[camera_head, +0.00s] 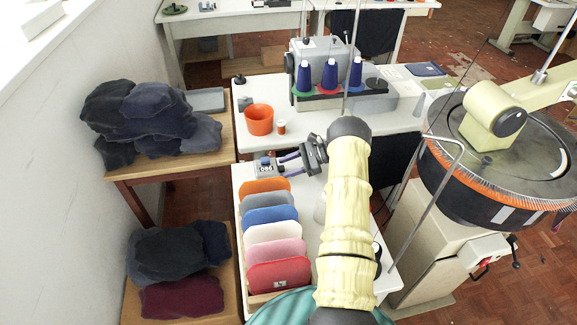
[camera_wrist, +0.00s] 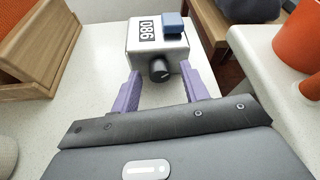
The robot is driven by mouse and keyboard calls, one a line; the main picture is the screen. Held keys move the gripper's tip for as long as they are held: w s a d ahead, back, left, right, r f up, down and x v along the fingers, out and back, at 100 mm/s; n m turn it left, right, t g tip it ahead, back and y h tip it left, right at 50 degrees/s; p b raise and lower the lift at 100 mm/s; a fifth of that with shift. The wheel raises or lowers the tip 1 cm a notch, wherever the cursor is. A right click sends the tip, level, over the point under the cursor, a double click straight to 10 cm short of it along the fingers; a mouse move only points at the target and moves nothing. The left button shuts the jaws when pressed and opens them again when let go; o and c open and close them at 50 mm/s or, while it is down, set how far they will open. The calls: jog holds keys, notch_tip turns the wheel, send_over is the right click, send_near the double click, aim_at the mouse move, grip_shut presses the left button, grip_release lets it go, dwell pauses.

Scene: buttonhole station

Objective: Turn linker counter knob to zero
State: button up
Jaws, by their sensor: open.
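The linker counter (camera_wrist: 156,42) is a small light-grey box with a digit window, a blue block on top and a dark round knob (camera_wrist: 160,70) on the side facing me. The window's digits appear upside down in the wrist view and look like 086 or 980. In the head view the counter (camera_head: 266,168) sits on the white table behind the coloured cards. My gripper (camera_wrist: 163,90) is open, its purple fingers on either side of the space before the knob. It also shows in the head view (camera_head: 286,160), just right of the counter. No finger visibly touches the knob.
A wooden rack of coloured cards (camera_head: 272,240) stands in front of the counter. An orange pot (camera_head: 259,120) and a small orange spool (camera_head: 281,127) stand behind it. A sewing machine with blue cones (camera_head: 330,78) is farther back. Folded dark garments (camera_head: 150,110) lie left.

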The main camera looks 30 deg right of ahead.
jog(key=shift+c, duration=0.3)
grip_shut()
jog(key=shift+b, duration=0.35)
jog(key=m+g+b, duration=0.2)
jog(key=m+b, duration=0.1)
jog(key=shift+w+f+y, duration=0.1)
jog(key=shift+w+y, duration=0.1)
jog(key=shift+y, duration=0.2)
jog(key=shift+w+d+m+g+b, duration=0.1)
jog(key=shift+m+g+b, duration=0.3)
jog(key=shift+m+b, duration=0.2)
jog(key=shift+m+g+y, duration=0.3)
jog(key=shift+m, duration=0.1)
